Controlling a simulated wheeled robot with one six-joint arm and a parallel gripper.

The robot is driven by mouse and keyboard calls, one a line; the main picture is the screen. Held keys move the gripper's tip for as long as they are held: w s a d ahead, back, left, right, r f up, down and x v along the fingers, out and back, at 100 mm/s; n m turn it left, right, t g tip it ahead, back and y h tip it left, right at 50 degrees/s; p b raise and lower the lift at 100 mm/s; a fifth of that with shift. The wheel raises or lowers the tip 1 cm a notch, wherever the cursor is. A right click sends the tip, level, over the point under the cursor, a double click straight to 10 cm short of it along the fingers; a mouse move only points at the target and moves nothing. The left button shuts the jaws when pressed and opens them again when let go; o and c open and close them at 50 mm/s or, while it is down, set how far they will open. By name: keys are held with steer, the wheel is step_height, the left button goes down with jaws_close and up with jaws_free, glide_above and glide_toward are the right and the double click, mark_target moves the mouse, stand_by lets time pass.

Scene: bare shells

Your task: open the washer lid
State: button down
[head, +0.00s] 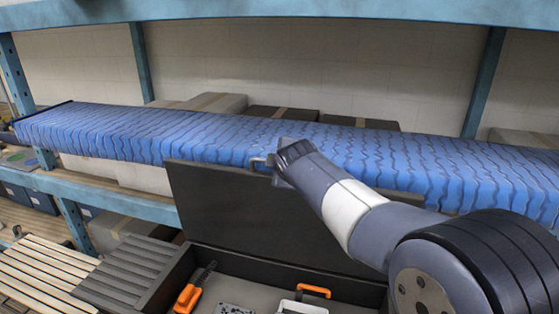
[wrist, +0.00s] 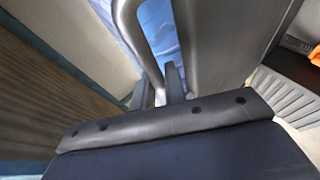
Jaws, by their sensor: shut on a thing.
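No washer is recognisable; the pictures show a dark box (head: 170,283) with a flat dark lid (head: 250,215). The lid stands raised, close to upright, at the back of the box. A grey metal handle (head: 258,160) is at the lid's top edge. My gripper (head: 274,163) is at that edge and shut on the handle. In the wrist view the handle (wrist: 130,25) runs down between the fingers of my gripper (wrist: 160,88), beside the grey lid (wrist: 212,35). The fingertips are partly hidden in both views.
Orange-handled tools (head: 188,297) and a white case with an orange handle (head: 303,306) lie in the box. A blue-covered shelf (head: 120,135) runs behind the lid, with teal posts (head: 484,80). Wooden slats (head: 40,268) are at the left.

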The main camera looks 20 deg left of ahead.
steer(key=shift+w+r+p, duration=0.1)
steer(key=shift+w+p, duration=0.3)
steer(key=shift+w, duration=0.4)
steer(key=c, duration=1.5)
jaws_free()
steer(key=shift+o, duration=0.2)
steer(key=shift+s+d, duration=0.1)
steer(key=shift+s, duration=0.05)
steer(key=b+v, duration=0.3)
steer(key=v, duration=0.7)
steer(key=shift+r, duration=0.35)
